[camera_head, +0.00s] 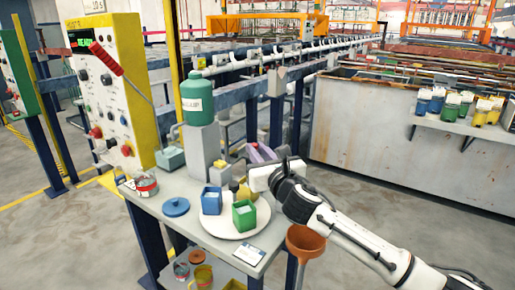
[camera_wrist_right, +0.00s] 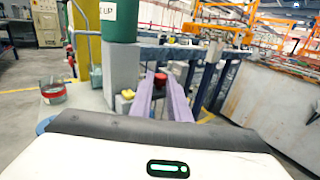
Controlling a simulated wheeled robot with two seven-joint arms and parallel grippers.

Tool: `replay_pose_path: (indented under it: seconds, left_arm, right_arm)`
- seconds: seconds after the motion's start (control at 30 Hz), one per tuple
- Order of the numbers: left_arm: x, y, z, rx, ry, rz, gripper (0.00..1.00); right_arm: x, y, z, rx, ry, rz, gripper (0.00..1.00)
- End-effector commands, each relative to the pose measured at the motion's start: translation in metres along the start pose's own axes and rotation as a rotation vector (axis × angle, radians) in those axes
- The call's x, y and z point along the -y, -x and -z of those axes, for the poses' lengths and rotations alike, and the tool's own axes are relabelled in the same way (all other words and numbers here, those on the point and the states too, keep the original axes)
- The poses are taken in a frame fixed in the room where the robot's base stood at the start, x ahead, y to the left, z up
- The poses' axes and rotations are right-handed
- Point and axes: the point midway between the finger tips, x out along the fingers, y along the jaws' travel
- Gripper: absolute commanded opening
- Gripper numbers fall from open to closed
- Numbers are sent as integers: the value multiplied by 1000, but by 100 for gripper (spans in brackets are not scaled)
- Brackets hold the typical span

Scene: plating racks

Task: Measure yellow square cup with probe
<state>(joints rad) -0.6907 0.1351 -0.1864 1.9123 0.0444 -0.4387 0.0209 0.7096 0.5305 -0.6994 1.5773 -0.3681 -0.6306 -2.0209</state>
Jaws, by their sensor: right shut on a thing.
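On a round white plate (camera_head: 222,228) on the small grey table stand a blue square cup (camera_head: 211,200) and a green square cup (camera_head: 244,215), both with pale contents. Behind the green cup a yellow thing (camera_head: 243,192) shows partly; it may be the yellow square cup. My right gripper (camera_head: 260,153) is above the table's right back part. In the wrist view its purple fingers (camera_wrist_right: 163,98) are closed around a red and black thing (camera_wrist_right: 160,79), not clearly identifiable. My left gripper is out of view.
A green bottle (camera_head: 198,100) stands on a grey block behind the plate. A brown funnel (camera_head: 305,242) hangs at the right edge. Several blue, green and yellow cups (camera_head: 460,104) stand on the tank shelf.

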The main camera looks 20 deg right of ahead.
Motion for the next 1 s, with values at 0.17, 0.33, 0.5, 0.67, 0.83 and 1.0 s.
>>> replay_pose_path:
  seconds: [0.17,0.33,0.5,0.67,0.83,1.0]
  left_arm:
    - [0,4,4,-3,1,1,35]
    - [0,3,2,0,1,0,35]
    - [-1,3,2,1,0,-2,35]
    - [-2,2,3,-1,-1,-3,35]
    - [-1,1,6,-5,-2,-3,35]
    - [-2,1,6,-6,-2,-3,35]
  right_arm:
    - [0,0,-6,3,1,-1,0]
    - [0,0,-6,6,0,-1,0]
    - [0,0,-7,7,0,-1,24]
    - [0,0,-5,4,1,-1,24]
    - [0,4,-4,3,1,-1,24]
    - [0,26,-4,3,3,-3,24]
